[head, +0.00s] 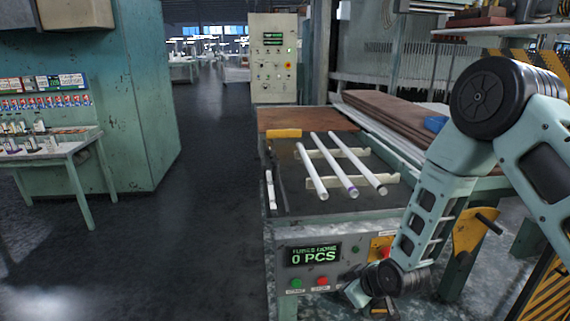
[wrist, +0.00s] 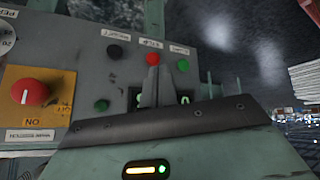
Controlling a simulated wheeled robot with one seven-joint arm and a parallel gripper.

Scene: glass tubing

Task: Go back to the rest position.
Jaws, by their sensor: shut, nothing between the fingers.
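My gripper (wrist: 153,72) shows in the wrist view with its two fingers together and nothing between them. Its tips point at the control panel (wrist: 100,60), close to a red button (wrist: 152,58); I cannot tell whether they touch it. In the head view my gripper (head: 356,296) is low at the front of the machine, right of the red button (head: 322,281), partly hidden by my wrist. My arm is bent down from the right side of the head view.
Three white tubes (head: 349,163) lie on supports on the machine top. The display (head: 313,255) reads "TUBES DONE 0 PCS". A green button (head: 297,283) and a yellow plate with a red knob (wrist: 37,92) are on the panel. A side table (head: 50,155) stands left; the aisle floor between is clear.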

